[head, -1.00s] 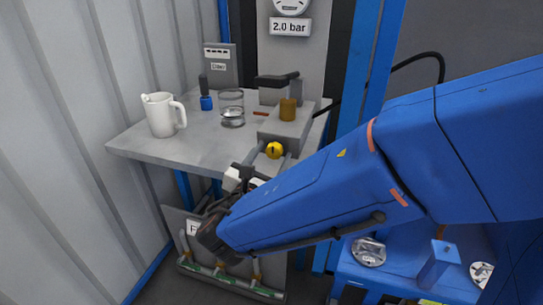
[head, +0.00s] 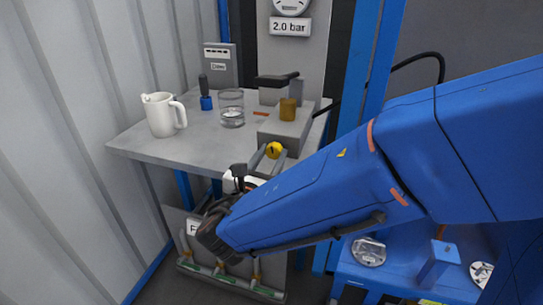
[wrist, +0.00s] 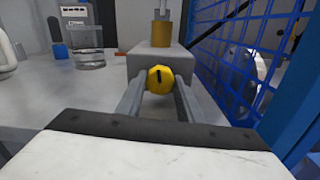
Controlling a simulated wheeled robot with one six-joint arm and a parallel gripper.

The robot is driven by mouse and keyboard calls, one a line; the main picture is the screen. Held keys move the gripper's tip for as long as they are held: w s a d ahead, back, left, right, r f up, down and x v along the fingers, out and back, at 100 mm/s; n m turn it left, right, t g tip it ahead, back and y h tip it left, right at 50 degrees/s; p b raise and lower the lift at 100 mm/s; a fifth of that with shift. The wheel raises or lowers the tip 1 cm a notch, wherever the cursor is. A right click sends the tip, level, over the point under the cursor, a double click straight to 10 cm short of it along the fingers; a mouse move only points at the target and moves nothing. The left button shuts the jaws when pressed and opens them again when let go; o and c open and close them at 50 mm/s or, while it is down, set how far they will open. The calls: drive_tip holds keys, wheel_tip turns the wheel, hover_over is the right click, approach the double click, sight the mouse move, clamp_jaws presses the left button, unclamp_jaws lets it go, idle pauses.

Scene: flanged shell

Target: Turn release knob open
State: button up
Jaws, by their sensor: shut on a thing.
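The release knob is a small yellow ball-like knob (head: 273,150) with a dark mark on it, on the front of a grey block (head: 287,130) at the bench's right end. It also shows in the wrist view (wrist: 160,79), where the dark mark stands near upright, tilted slightly. My gripper (wrist: 160,88) comes from the front with one grey finger on each side of the knob and is shut on it. In the head view my gripper (head: 272,156) is partly covered by my blue arm. The knob's stem is hidden.
A brass cylinder (head: 288,108) stands on the block. A glass beaker (head: 231,108), a blue-based dark-handled item (head: 206,101) and a white jug (head: 162,115) stand on the grey bench (head: 150,150). In the wrist view, a blue mesh panel (wrist: 235,50) stands close on the right.

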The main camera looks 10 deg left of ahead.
drive_tip(key=n, duration=0.6)
drive_tip(key=shift+n, duration=0.4)
idle(0.4)
drive_tip(key=o, duration=1.1)
drive_tip(key=shift+c, duration=0.2)
